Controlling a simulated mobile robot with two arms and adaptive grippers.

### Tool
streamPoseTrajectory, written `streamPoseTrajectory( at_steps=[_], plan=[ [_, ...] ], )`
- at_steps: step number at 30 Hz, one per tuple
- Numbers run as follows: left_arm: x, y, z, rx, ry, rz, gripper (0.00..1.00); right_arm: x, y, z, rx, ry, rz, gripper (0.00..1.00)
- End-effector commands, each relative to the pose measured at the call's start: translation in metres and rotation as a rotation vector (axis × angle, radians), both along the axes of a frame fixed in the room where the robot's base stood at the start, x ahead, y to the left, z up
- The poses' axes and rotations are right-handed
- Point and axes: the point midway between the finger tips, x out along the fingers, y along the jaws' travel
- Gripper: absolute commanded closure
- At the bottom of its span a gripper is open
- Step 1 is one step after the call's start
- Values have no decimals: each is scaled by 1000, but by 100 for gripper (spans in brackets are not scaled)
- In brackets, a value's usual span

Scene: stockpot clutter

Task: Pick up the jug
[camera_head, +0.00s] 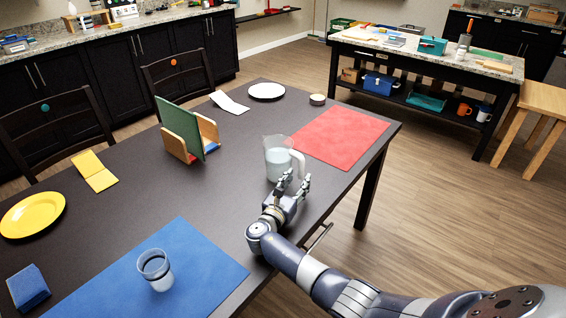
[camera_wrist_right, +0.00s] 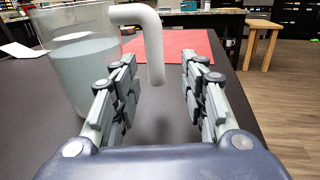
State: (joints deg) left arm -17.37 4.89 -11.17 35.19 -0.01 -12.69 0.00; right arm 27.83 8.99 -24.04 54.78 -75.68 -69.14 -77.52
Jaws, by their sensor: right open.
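The jug (camera_head: 277,158) is clear, with liquid in it and a white handle, and stands upright on the dark table (camera_head: 235,135). My right gripper (camera_head: 293,186) is open, just on the near side of the jug. In the right wrist view the jug (camera_wrist_right: 88,68) is at the upper left, and its white handle (camera_wrist_right: 153,45) shows between the two open fingers of my right gripper (camera_wrist_right: 158,90). The fingers look apart from the handle. My left gripper is in neither view.
A red mat (camera_head: 342,138) lies beyond the jug, and a folder rack (camera_head: 188,132) stands left of it. A glass (camera_head: 156,270) stands on the blue mat (camera_head: 205,268) nearer me. Yellow plate (camera_head: 32,214) and white plate (camera_head: 267,91) lie on the table. The table between rack and blue mat is clear.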

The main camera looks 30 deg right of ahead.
Motion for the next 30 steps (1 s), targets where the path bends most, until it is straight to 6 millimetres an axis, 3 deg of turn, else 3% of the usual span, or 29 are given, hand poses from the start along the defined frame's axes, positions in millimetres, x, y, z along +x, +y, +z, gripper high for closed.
streamPoseTrajectory(
  at_steps=[12, 22, 27, 30],
  plan=[
    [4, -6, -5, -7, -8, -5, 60, 32, -34, 1, 0, 0, -1, 60],
    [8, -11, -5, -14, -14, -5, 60, 34, -38, 1, 1, 1, 0, 60],
    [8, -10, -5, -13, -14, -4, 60, 34, -38, 1, 1, 1, 0, 98],
    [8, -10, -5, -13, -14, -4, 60, 34, -38, 1, 1, 1, 0, 100]
  ],
)
